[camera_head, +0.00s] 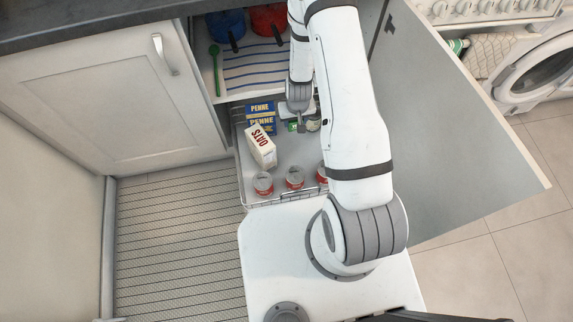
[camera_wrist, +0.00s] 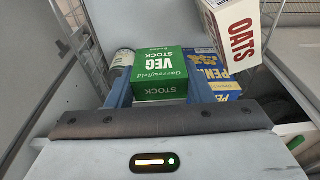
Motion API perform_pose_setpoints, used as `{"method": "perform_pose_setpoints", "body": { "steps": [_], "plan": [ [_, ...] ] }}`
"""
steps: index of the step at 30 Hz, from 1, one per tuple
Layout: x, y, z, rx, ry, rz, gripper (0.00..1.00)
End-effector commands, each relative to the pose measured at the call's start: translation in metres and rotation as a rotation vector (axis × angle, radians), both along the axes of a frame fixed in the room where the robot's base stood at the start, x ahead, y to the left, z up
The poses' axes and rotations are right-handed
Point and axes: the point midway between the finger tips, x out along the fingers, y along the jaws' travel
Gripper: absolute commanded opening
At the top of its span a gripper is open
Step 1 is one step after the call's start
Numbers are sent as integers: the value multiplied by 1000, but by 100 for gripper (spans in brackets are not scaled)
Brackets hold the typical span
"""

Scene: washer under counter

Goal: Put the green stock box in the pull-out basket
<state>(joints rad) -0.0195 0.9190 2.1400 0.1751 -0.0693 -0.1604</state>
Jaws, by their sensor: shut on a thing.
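The green stock box (camera_wrist: 160,66), marked VEG STOCK, sits between the two fingers of my gripper (camera_wrist: 160,88) in the wrist view. My gripper (camera_head: 303,113) is shut on it. In the head view only a small green part of the box (camera_head: 292,127) shows, as my arm hides the rest. The pull-out basket (camera_head: 288,160) is slid out of the cupboard, with a pale floor and wire rim. The box is at the basket's back part; I cannot tell whether it touches the floor.
The oats carton (camera_head: 261,147) leans tilted by the penne boxes (camera_head: 261,117). A jar (camera_wrist: 124,60) stands left of the stock box. The open cupboard door (camera_head: 440,130) is to the right. Bare basket floor lies mid-basket.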

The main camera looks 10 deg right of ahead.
Motion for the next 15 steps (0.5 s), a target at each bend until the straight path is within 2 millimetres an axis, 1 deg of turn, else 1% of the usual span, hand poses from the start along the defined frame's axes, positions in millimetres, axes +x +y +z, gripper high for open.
{"method": "perform_pose_setpoints", "body": {
  "steps": [1, 6, 10, 12, 15],
  "plan": [
    [2, 1, -32, 1, 0, 1, 23],
    [6, 5, -81, 3, 0, 1, 23],
    [9, 7, -111, 5, 0, 1, 23],
    [10, 8, -122, 5, -1, 1, 23],
    [11, 9, -133, 7, -1, 0, 23]
  ]
}}
